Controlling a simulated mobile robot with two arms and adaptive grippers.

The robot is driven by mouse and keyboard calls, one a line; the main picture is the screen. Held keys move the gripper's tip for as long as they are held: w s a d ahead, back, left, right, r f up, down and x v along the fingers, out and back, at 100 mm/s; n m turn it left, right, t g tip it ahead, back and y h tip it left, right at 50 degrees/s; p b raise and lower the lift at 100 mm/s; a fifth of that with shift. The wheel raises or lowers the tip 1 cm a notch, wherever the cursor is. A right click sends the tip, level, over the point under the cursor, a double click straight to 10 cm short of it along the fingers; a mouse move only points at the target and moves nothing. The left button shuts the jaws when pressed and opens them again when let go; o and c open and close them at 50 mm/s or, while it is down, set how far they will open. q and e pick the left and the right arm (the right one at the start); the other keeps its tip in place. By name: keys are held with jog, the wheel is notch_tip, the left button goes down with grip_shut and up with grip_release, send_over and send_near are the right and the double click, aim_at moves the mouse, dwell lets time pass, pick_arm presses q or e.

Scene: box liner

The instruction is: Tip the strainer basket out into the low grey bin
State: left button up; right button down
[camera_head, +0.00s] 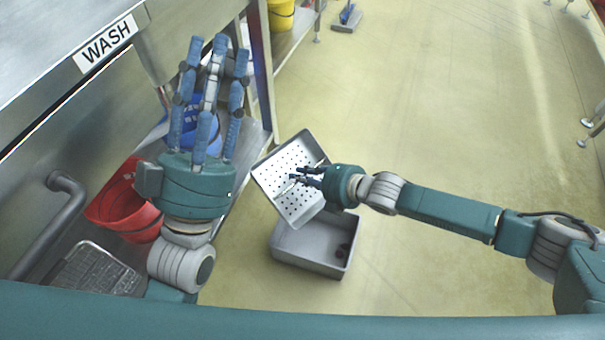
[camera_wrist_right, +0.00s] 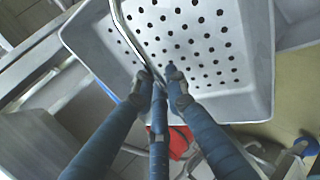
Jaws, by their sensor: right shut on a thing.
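The strainer basket (camera_head: 278,178) is a grey perforated tray with a metal handle, tilted above the low grey bin in the head view. It fills much of the right wrist view (camera_wrist_right: 215,60), where its perforated inside looks empty. My right gripper (camera_head: 300,175) is shut on the basket's handle (camera_wrist_right: 128,38). The low grey bin (camera_head: 290,262) sits on the floor below the basket, its far part hidden by it. A small dark thing (camera_head: 343,250) lies in the bin's right side. My left gripper (camera_head: 214,55) is raised, open and empty, left of the basket.
A steel counter marked WASH (camera_head: 105,42) runs along the left. Under it, a red bucket (camera_head: 125,208), a blue container and a grey crate (camera_head: 92,272) stand on a shelf. A yellow bucket (camera_head: 281,15) is farther back. The floor to the right is clear.

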jog(key=shift+w+a+r+g+h+p, duration=0.3)
jog(key=shift+a+r+g+p, duration=0.1)
jog(key=shift+p, duration=0.5)
pick_arm(q)
jog(key=w+f+g+y+p, duration=0.1)
jog(key=w+f+g+y, duration=0.15)
jog(key=f+g, duration=0.45)
jog(key=w+f+g+y+p, duration=0.1)
jog(key=w+f+g, duration=0.2)
jog(key=f, duration=0.9)
pick_arm(e)
jog(key=shift+w+a+g+h, duration=0.25)
jog(key=shift+g+h, duration=0.45)
jog(key=shift+h, duration=0.2)
jog(key=shift+w+f, duration=0.1)
jog(key=shift+f, duration=0.1)
jog(key=shift+w+a+f+g+h+b, duration=0.1)
jog(key=shift+f+g+h+b, duration=0.05)
jog(key=shift+g+h+b, duration=0.9)
jog(key=shift+w+a+g+h+b, duration=0.15)
jog(key=shift+g+h+b, duration=0.3)
jog(key=shift+h+b, duration=0.25)
pick_arm(q)
jog(key=s+r+t+h, duration=0.3)
jog(key=r+t, duration=0.6)
jog(key=r, duration=0.8)
jog(key=shift+s+r, duration=0.3)
jog(key=shift+s, duration=0.35)
